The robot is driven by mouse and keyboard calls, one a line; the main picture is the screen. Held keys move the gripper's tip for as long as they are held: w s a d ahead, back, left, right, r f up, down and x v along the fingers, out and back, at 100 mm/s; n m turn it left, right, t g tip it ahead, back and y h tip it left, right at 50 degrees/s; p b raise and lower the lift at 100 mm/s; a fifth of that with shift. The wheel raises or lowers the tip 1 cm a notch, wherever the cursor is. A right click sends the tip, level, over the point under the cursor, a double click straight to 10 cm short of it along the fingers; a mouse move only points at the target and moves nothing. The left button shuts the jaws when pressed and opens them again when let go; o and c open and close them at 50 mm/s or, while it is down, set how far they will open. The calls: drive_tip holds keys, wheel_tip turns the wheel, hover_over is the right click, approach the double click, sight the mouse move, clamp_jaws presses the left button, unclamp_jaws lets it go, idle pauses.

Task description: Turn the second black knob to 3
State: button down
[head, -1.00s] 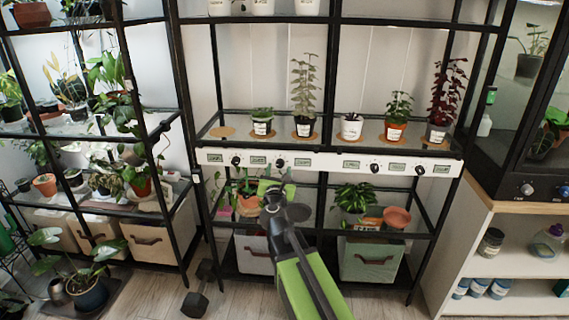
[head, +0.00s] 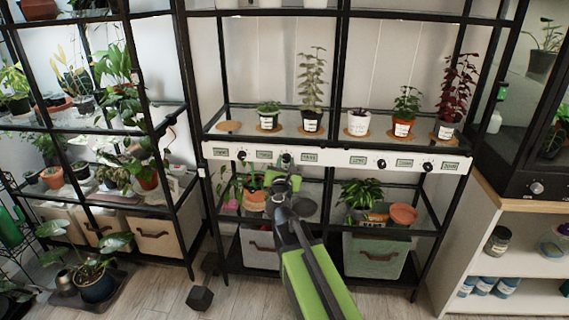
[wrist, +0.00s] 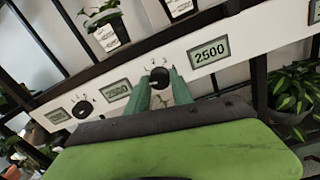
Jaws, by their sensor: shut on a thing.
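A white control panel (head: 335,158) runs along the shelf front, with several black knobs and small displays. My gripper (head: 286,169) reaches up to the second knob from the left (head: 285,158). In the wrist view, my gripper's two green fingers (wrist: 160,86) stand on either side of this black knob (wrist: 159,75) and are shut on it. The knob's pointer is too small to read. A display reading 2500 (wrist: 209,52) is to its right. The first black knob (wrist: 83,109) is further left; it also shows in the head view (head: 241,155).
Potted plants stand on the glass shelf above the panel, including a small one (head: 268,117). A leafy plant (head: 361,194) and a terracotta pot (head: 403,214) sit on the shelf below. Fabric bins (head: 375,256) are at the bottom. A dark dumbbell (head: 200,298) lies on the floor.

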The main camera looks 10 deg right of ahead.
drive_tip(key=m, duration=0.7)
drive_tip(key=shift+w+a+m+b, duration=0.1)
drive_tip(key=shift+a+m+b, duration=0.05)
drive_tip(key=shift+m+b, duration=0.2)
drive_tip(key=m, duration=1.2)
drive_tip(key=shift+h, duration=0.4)
drive_tip(key=m, duration=0.4)
drive_tip(key=shift+a, duration=0.1)
drive_tip(key=shift+m, duration=0.45)
drive_tip(key=c, duration=1.1)
unclamp_jaws()
